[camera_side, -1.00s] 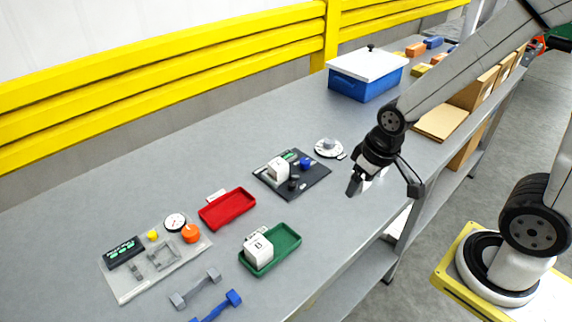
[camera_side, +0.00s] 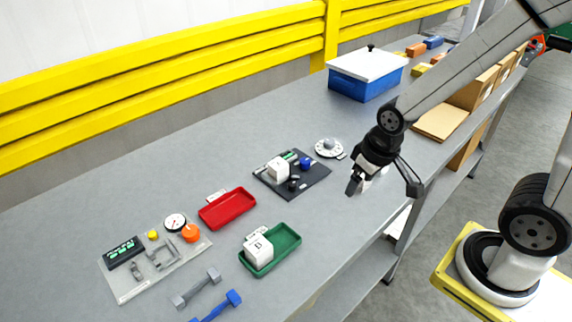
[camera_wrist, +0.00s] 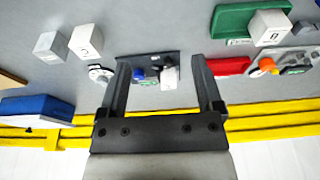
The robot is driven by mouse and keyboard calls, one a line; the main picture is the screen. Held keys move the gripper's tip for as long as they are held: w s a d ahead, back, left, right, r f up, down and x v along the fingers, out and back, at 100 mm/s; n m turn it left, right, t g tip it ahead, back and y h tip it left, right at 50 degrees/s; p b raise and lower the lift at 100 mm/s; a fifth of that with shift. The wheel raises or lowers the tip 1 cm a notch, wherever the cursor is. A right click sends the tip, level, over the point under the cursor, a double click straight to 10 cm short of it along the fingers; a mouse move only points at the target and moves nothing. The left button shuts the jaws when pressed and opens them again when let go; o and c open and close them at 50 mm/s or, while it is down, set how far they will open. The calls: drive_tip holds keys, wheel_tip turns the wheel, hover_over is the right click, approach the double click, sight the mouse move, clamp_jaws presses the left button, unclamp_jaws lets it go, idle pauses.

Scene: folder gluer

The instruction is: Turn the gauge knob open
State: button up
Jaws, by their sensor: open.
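The orange gauge knob (camera_side: 190,233) stands on a light grey panel (camera_side: 128,288) at the left of the bench, beside a white round gauge (camera_side: 175,222) with a red needle. The knob also shows in the wrist view (camera_wrist: 268,63), at the right. My gripper (camera_side: 383,189) is open and empty, above the bench's front edge, well to the right of the knob in the side view. In the wrist view its two fingers (camera_wrist: 160,62) are spread, with nothing between them near the tips but the distant black board. The knob's setting is too small to read.
The panel also carries a yellow button (camera_side: 152,235) and a dark display (camera_side: 124,251). A red tray (camera_side: 228,209), a green tray (camera_side: 285,240) with a white block, a black board (camera_side: 315,181) and a round dial (camera_side: 329,148) lie between. A blue box (camera_side: 362,85) stands behind.

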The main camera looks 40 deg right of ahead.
drive_tip(key=w+d+f+m+g, duration=0.15)
drive_tip(key=w+d+m, duration=0.25)
drive_tip(key=w+m, duration=0.8)
drive_tip(key=m, duration=0.3)
approach(305, 160)
drive_tip(key=shift+s+a+f+g, duration=0.15)
drive_tip(key=shift+a+f+g, duration=0.2)
drive_tip(key=shift+f, duration=0.1)
drive_tip(key=shift+w+d+f+m, duration=0.35)
drive_tip(key=shift+w+m, duration=0.15)
drive_tip(key=shift+m, duration=0.1)
drive_tip(key=shift+w+f, duration=0.1)
drive_tip(key=shift+f, duration=3.75)
clamp_jaws()
